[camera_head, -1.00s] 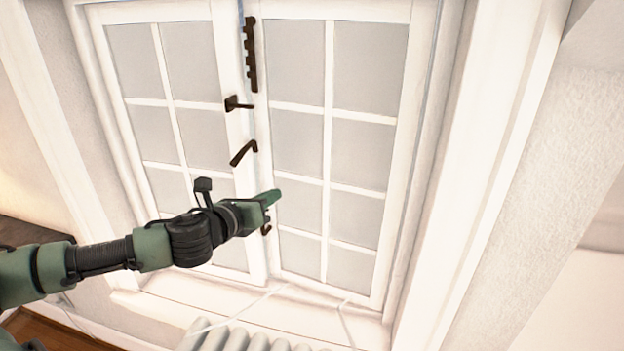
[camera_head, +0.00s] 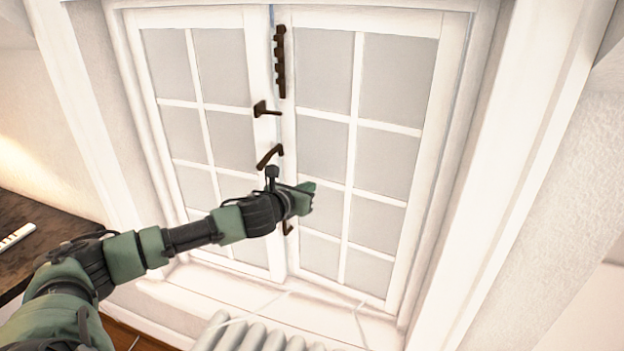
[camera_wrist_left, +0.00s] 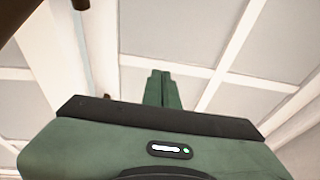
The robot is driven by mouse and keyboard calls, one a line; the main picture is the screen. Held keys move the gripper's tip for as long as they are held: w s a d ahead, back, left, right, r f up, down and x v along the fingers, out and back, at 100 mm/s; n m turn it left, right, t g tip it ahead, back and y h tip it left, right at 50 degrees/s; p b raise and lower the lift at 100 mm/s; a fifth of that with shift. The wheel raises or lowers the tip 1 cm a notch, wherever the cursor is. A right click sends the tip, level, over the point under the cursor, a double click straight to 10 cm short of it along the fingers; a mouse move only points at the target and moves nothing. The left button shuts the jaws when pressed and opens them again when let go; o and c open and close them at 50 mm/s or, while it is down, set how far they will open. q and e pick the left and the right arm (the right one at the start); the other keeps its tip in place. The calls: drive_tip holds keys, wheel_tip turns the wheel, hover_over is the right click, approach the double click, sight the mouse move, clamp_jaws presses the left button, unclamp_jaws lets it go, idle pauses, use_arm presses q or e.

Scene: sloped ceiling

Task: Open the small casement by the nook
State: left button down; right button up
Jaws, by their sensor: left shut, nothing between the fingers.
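The white casement (camera_head: 287,140) has two multi-pane sashes meeting at a middle stile. A thin bluish line shows at the top of their joint; I cannot tell whether either sash stands slightly ajar. Dark fittings run along the joint: a notched stay bar (camera_head: 280,62), an upper latch (camera_head: 265,110), a lower bent handle (camera_head: 269,155) and a small hook (camera_head: 287,228). My left gripper (camera_head: 309,194) is shut and empty, in front of the right sash, right of and below the bent handle. In the left wrist view its closed fingers (camera_wrist_left: 162,89) point toward the panes. Contact cannot be told.
A white radiator (camera_head: 258,335) stands below the sill (camera_head: 240,297), where thin white lines cross. A dark tabletop (camera_head: 40,222) with a white object (camera_head: 16,237) is at the left. A sloped wall (camera_head: 540,200) bounds the right side.

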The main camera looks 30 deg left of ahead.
use_arm(q)
drive_tip(key=shift+w+a+p, duration=0.15)
drive_tip(key=shift+w+p, duration=0.15)
drive_tip(key=shift+w, duration=0.95)
